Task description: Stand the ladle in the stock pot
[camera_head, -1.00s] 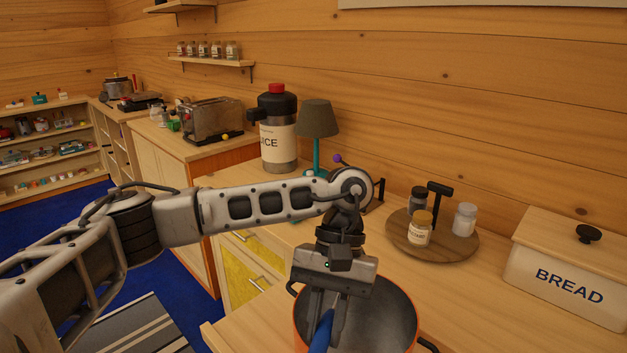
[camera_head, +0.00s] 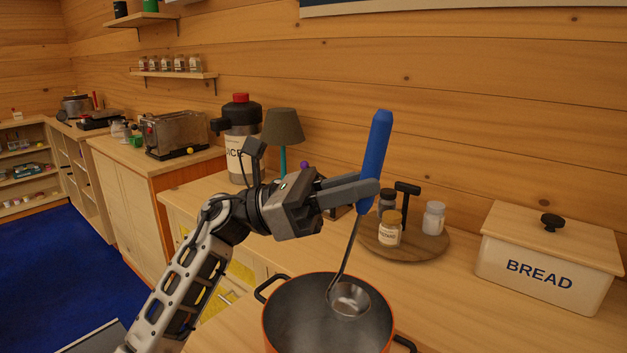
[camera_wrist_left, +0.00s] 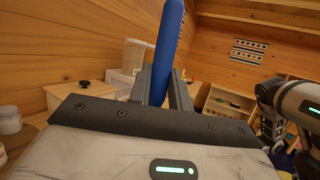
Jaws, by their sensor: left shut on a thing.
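The ladle (camera_head: 374,150) has a blue handle, a thin metal shaft and a round steel bowl (camera_head: 349,298). My left gripper (camera_head: 366,190) is shut on the lower part of the blue handle. It holds the ladle nearly upright, leaning a little. The handle also shows between the fingers in the left wrist view (camera_wrist_left: 166,50). The orange-rimmed stock pot (camera_head: 310,330) with a dark inside stands on the counter below. The ladle bowl appears within the pot's opening; whether it touches the pot cannot be told. My right gripper is not seen in the head view.
A round wooden board (camera_head: 404,252) with small jars and a black T-shaped stand is behind the pot. A bread box (camera_head: 541,268) stands at right. A lamp (camera_head: 283,128) and a juice dispenser (camera_head: 241,140) are at the back left. Counter between pot and bread box is clear.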

